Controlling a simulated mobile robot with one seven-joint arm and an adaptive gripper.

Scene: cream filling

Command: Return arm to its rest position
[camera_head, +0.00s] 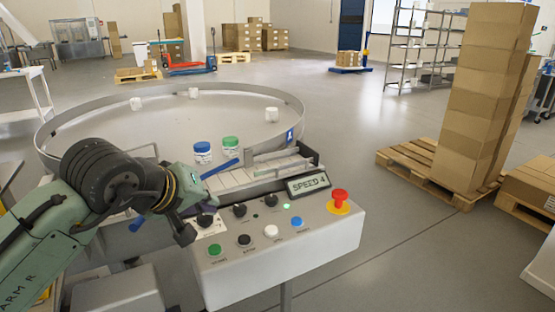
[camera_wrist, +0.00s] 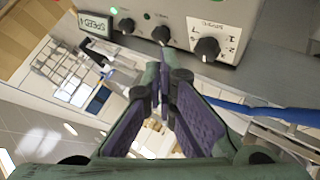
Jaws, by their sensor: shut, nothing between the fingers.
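My green arm (camera_head: 40,230) reaches in from the left in the head view. My gripper (camera_head: 186,236) is at the left end of the grey control panel (camera_head: 290,250), close to the speed knob (camera_head: 205,220). Whether it touches the panel I cannot tell. In the wrist view my gripper (camera_wrist: 163,80) is shut and empty, with its purple-lined fingers meeting at the tips. The speed knob also shows in the wrist view (camera_wrist: 207,48), apart from the fingertips. The speed display (camera_head: 309,184) shows beyond the knobs.
A round turntable (camera_head: 120,130) with a raised rim stands behind the panel. A blue-lidded jar (camera_head: 203,153) and a green-lidded jar (camera_head: 231,147) stand near its front. A red emergency button (camera_head: 340,197) is at the panel's right. Stacked boxes (camera_head: 480,100) stand right; the floor between is clear.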

